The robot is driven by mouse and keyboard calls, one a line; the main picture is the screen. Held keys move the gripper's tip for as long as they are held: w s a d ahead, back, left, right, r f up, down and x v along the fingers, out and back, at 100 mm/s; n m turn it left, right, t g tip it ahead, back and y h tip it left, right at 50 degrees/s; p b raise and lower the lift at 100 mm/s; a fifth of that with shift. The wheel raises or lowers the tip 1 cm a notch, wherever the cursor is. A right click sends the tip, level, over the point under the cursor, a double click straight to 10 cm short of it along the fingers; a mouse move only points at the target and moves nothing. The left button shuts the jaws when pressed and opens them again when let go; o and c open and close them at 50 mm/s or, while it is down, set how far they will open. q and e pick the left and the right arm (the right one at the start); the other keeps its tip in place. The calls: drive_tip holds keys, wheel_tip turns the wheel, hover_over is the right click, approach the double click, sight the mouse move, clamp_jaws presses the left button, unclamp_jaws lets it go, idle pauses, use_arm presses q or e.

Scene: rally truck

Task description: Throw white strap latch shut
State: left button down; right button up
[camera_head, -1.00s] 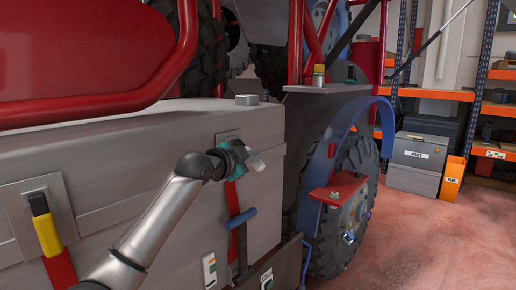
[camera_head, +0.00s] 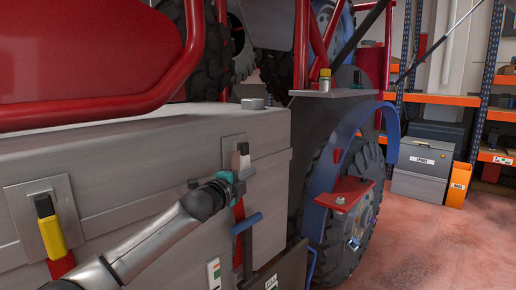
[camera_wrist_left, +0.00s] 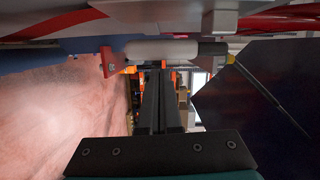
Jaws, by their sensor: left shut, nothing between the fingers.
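The white strap latch (camera_head: 244,162), with a dark tip, stands upright close against its grey mounting plate (camera_head: 228,150) on the grey box, above a red strap (camera_head: 239,212). My left gripper (camera_head: 247,177) is just in front of the latch's lower part and hides some of it. In the left wrist view, the gripper's dark fingers (camera_wrist_left: 160,78) are together with nothing between them. A white bar with a dark end, apparently the latch (camera_wrist_left: 160,49), lies across just beyond the fingertips. I cannot tell whether they touch. My right gripper is not in view.
A yellow latch (camera_head: 50,235) with a dark tip stands upright on its own plate to the left. A blue-topped handle (camera_head: 246,223) is just below my gripper. A wheel (camera_head: 345,235) and red bracket (camera_head: 343,192) are to the right, with open floor (camera_head: 430,245) beyond.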

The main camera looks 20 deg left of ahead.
use_arm(q)
drive_tip(key=shift+w+a+f+m, duration=0.15)
drive_tip(key=shift+a+m, duration=0.15)
drive_tip(key=shift+m, duration=0.2)
idle(0.4)
